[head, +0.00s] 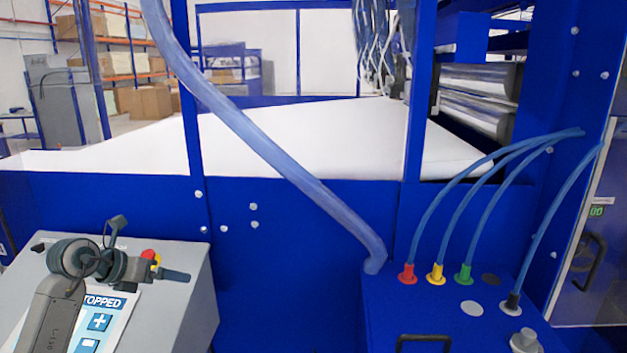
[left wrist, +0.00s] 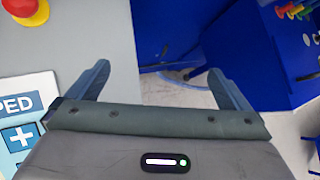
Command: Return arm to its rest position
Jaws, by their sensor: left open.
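My left arm comes in from the lower left in the head view, over a grey control box (head: 180,310). My left gripper (head: 178,275) is above the box near its right side. In the left wrist view the gripper (left wrist: 163,88) has its two blue-grey fingers spread wide with nothing between them. A red button (left wrist: 22,10) on yellow is beside the gripper; in the head view my wrist partly hides it. A white and blue panel (head: 98,322) reads "TOPPED", its left part hidden by my arm. My right gripper is not in view.
A large blue machine frame (head: 290,230) fills the middle, with a white sheet (head: 300,140) behind it. A thick blue hose (head: 270,150) crosses in front. At right, thinner hoses run to red (head: 407,273), yellow (head: 436,273) and green (head: 464,273) fittings. Floor shows beyond the fingers.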

